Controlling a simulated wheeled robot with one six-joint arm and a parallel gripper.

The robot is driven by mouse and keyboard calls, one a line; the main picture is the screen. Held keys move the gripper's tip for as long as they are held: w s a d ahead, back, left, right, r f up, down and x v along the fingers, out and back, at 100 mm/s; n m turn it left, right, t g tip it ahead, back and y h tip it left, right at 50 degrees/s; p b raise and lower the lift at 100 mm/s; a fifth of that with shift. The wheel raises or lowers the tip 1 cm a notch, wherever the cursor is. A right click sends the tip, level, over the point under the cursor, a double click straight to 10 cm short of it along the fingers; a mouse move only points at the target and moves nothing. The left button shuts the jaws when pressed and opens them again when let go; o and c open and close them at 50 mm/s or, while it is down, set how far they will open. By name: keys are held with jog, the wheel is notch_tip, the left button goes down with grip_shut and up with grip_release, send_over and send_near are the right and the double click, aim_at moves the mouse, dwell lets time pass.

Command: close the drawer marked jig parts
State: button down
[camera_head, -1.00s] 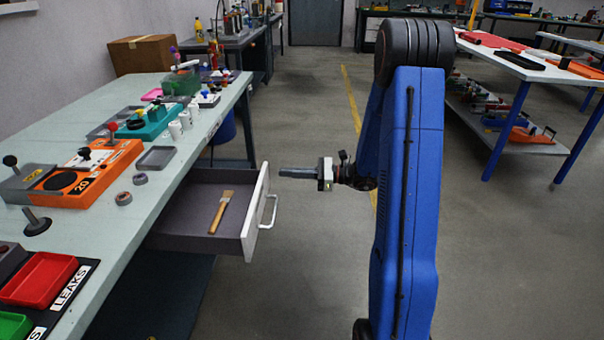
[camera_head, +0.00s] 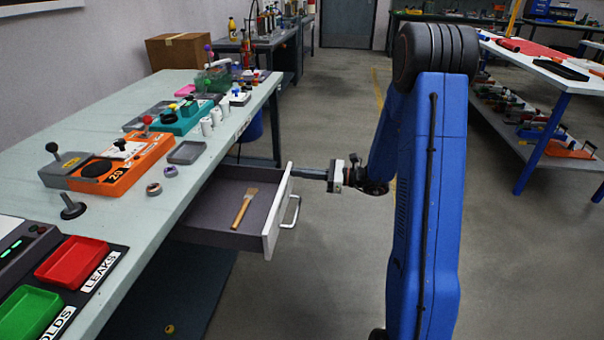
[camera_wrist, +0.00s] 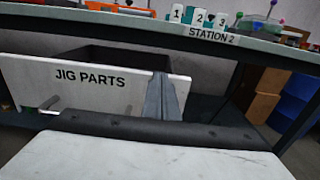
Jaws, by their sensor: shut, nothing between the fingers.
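The drawer marked JIG PARTS (camera_wrist: 90,78) is pulled out from under the workbench; its label faces me in the wrist view. In the head view the open drawer (camera_head: 212,201) has a white front with a pale bar handle (camera_head: 291,212), and a brush (camera_head: 244,209) lies inside. My gripper (camera_head: 297,173) is shut and empty, level with the upper far end of the drawer front. In the wrist view its fingers (camera_wrist: 163,97) overlap the right part of the front. I cannot tell whether they touch it.
The workbench top (camera_head: 140,235) above the drawer holds an orange device (camera_head: 125,165), a small grey tray (camera_head: 187,152) and red and green trays. The floor right of the drawer is clear.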

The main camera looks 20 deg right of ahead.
jog(key=x, duration=2.2)
jog(key=shift+w+a, duration=0.1)
jog(key=shift+a, duration=0.1)
jog(key=shift+w, duration=0.1)
jog(key=shift+a+r, duration=0.15)
